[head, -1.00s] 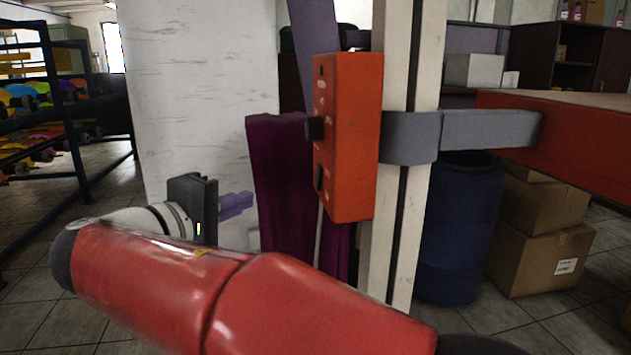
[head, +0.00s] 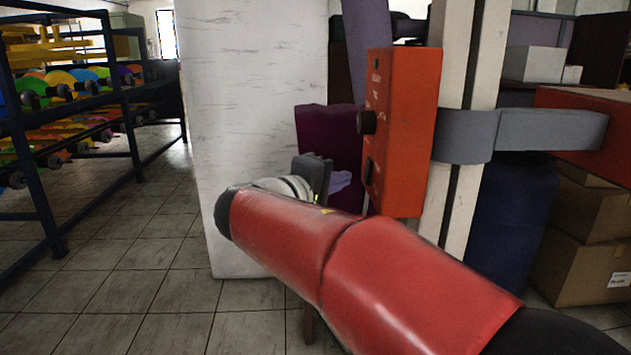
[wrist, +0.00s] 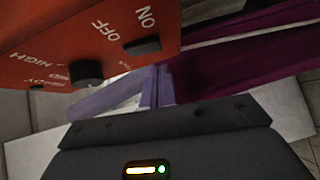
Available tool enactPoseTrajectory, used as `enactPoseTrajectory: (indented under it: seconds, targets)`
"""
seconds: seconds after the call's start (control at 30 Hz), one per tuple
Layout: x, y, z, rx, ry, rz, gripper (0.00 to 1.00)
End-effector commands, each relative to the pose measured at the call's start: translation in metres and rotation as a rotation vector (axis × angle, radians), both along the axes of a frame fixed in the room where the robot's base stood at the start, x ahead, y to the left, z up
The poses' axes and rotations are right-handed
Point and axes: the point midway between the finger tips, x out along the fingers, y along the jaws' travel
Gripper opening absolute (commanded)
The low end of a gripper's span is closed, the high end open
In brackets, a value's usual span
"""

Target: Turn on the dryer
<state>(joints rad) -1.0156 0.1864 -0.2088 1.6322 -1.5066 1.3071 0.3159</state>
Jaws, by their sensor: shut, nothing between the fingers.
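The dryer's control box (head: 402,130) is orange-red and fixed to a pale post. A round black knob (head: 367,122) and a lower black switch (head: 368,171) stick out from its left face. In the wrist view the box (wrist: 40,45) fills the upper left, with the knob (wrist: 86,72) near "HIGH" and the rocker switch (wrist: 142,46) beside "ON" and "OFF". My gripper (head: 341,181) has purple fingers and is left of the box, near the height of its lower part. In the wrist view my gripper's fingers (wrist: 152,90) are together and empty, apart from the switch.
A pale post (head: 464,90) with a grey bracket (head: 550,130) stands right of the box. Dark purple cloth-like material (head: 325,135) hangs behind my gripper. A white panel (head: 250,130) stands left. A blue barrel (head: 510,225) and cardboard boxes (head: 590,240) are at right.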

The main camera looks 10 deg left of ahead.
Motion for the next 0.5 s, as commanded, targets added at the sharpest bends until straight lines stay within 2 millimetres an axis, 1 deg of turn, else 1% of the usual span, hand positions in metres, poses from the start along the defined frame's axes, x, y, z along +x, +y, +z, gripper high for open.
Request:
enactPoseTrajectory:
  seconds: [0.03, 0.2, 0.5]
  targets:
    - [0.001, -0.007, 0.0, 0.001, 0.0, -0.002, 0.0]
    - [0.005, -0.019, -0.002, 0.0, 0.0, -0.001, 0.0]
    - [0.005, -0.021, -0.003, 0.0, 0.0, -0.001, 0.0]
